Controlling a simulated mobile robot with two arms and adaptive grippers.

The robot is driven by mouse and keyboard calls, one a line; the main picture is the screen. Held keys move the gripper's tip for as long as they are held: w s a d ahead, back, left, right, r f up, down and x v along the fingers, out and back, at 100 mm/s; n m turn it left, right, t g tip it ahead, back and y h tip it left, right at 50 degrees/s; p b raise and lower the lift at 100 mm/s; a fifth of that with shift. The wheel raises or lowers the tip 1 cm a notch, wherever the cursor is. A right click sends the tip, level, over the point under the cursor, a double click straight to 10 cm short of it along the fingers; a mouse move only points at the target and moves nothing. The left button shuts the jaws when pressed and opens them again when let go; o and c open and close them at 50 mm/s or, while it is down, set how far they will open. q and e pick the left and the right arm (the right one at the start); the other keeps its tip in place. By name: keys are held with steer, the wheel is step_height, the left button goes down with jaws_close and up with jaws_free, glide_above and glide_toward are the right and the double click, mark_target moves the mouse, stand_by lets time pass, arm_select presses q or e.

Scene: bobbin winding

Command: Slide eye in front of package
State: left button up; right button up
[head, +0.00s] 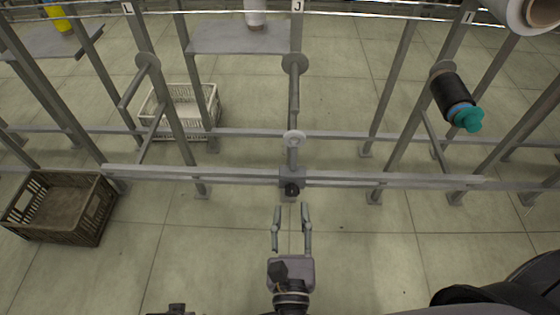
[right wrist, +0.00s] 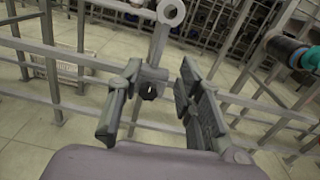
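The eye is a pale ring (head: 293,138) on a short post above a grey slider block (head: 292,178) with a black knob (head: 292,190), on the horizontal rail under post J. The ring shows at the top of the right wrist view (right wrist: 171,12), with the knob (right wrist: 148,90) below it. The package, a dark yarn bobbin with a blue and teal end (head: 455,97), hangs on the rack to the right of the eye. My right gripper (head: 292,207) is open and empty, fingers pointing towards the knob, apart from it. My left gripper's fingers are not visible.
The long rail (head: 400,181) runs across the rack, with uprights behind it. A dark crate (head: 62,208) stands at left and a white crate (head: 180,108) behind the rail. A large pale roll (head: 525,12) is at top right. Floor before the rail is mostly clear.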

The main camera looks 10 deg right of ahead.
mark_target(294, 154)
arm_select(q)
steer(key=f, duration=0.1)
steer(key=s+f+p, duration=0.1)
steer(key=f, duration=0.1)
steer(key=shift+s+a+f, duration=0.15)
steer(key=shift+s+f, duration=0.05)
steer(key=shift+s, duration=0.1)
arm_select(e)
steer(key=shift+m, duration=0.4)
steer(key=x, duration=1.7)
steer(key=shift+w+d+f, duration=0.1)
steer(key=shift+d, duration=0.25)
jaws_close()
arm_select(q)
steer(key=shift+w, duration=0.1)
